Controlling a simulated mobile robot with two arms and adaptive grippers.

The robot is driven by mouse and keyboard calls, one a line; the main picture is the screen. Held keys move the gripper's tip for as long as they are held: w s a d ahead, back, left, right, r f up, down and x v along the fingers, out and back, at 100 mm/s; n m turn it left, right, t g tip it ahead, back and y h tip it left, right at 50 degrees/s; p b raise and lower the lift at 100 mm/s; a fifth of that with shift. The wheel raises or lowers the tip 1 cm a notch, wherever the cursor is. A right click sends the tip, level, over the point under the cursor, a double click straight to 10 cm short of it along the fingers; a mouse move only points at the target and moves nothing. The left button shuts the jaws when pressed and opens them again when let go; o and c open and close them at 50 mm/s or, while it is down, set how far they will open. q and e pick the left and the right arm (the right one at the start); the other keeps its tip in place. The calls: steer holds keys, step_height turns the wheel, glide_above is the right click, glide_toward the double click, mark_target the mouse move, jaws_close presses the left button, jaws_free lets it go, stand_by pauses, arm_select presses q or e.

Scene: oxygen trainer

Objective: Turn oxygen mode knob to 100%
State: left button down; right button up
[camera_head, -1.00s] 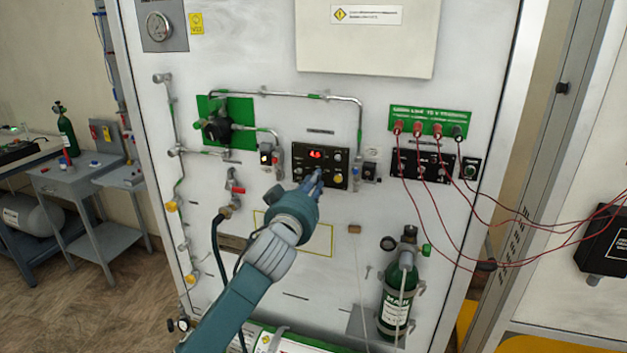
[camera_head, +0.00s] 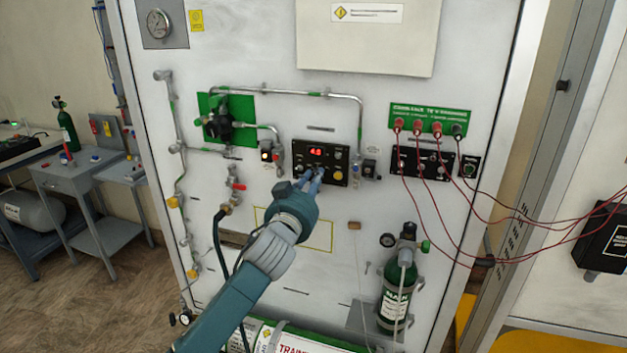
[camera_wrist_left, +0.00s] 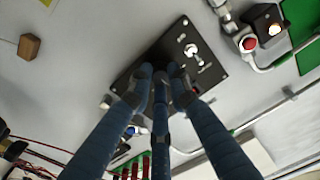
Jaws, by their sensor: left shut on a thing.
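The black control panel (camera_head: 341,152) with a red lit display (camera_head: 315,151) is mounted on the white board, and it also shows in the left wrist view (camera_wrist_left: 212,68). My left gripper (camera_head: 312,174) reaches the lower middle of this panel. In the left wrist view its blue fingers (camera_wrist_left: 162,80) close together at the panel, shut on a small part there. The fingers hide that part, and I cannot read any knob position. A silver toggle switch (camera_wrist_left: 191,50) is visible on the panel beside the fingers. My right gripper is not in view.
Metal pipes (camera_head: 300,94) run above the panel. A valve with a red handle (camera_head: 235,185) is left of it. A green oxygen cylinder (camera_head: 396,295) stands below right.

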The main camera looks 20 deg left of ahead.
arm_select(q)
steer(key=shift+r, duration=0.45)
steer(key=c, duration=1.6)
jaws_free()
steer(key=shift+c, duration=0.2)
steer(key=shift+f, duration=0.15)
steer(key=shift+f, duration=0.15)
steer(key=s, duration=1.2)
steer(key=shift+d+f, duration=0.1)
steer(key=shift+f, duration=0.1)
